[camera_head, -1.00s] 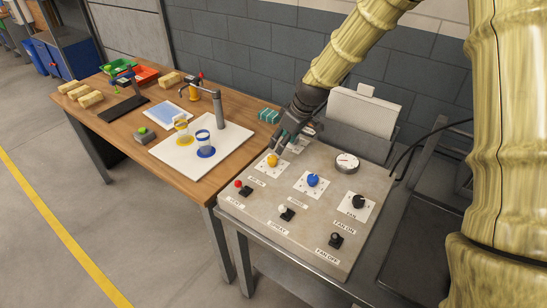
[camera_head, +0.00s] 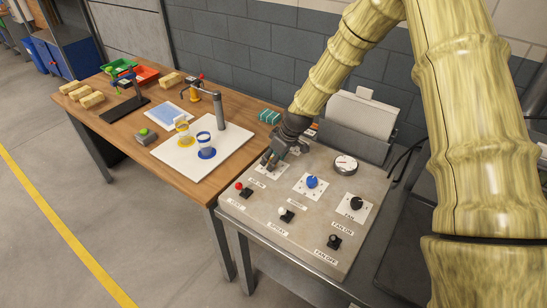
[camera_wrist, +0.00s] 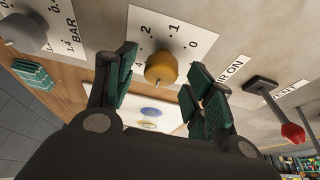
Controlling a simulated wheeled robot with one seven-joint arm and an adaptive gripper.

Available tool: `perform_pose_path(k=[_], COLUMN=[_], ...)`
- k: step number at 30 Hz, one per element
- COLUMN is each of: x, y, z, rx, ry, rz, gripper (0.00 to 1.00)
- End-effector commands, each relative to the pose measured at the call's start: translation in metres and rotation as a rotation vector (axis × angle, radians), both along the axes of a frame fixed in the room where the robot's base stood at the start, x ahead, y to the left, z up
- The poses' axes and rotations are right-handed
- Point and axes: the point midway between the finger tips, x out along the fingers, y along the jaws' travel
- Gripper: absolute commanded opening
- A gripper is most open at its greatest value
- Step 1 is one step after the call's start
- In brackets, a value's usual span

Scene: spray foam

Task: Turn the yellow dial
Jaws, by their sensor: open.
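The yellow dial (camera_wrist: 161,67) sits on a white plate with number marks on the panel, seen in the wrist view. My gripper (camera_wrist: 165,85) is open, with one green-padded finger on each side of the dial. I see gaps between the fingers and the dial, with no clear contact.
The panel (camera_head: 262,215) also carries a blue dial (camera_head: 311,182), a black dial (camera_head: 356,203), a gauge (camera_head: 346,165) and a red-tipped toggle (camera_head: 240,187). A wooden table (camera_head: 195,190) with cups stands to the left.

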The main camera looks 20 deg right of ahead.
Motion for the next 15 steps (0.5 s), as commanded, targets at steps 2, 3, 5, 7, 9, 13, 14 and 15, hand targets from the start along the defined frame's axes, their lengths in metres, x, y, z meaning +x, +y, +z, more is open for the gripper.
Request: perform_pose_path(k=[2,3,5,7,9,13,14,15], x=[0.0006,0.0007,0.0009,0.0009,0.001,0.001,0.0009,0.0009], y=[0.0005,0.0006,0.0006,0.0007,0.0008,0.0007,0.0008,0.0008], z=[-0.0021,-0.0028,-0.0032,-0.0034,-0.0033,-0.0032,-0.0032,-0.0032], rx=[0.0,0.0,0.0,0.0,0.0,0.0,0.0,0.0], ry=[0.0,0.0,0.0,0.0,0.0,0.0,0.0,0.0], rz=[0.0,0.0,0.0,0.0,0.0,0.0,0.0,0.0], gripper=[0.53,0.53,0.53,0.53,0.53,0.42,0.37,0.3])
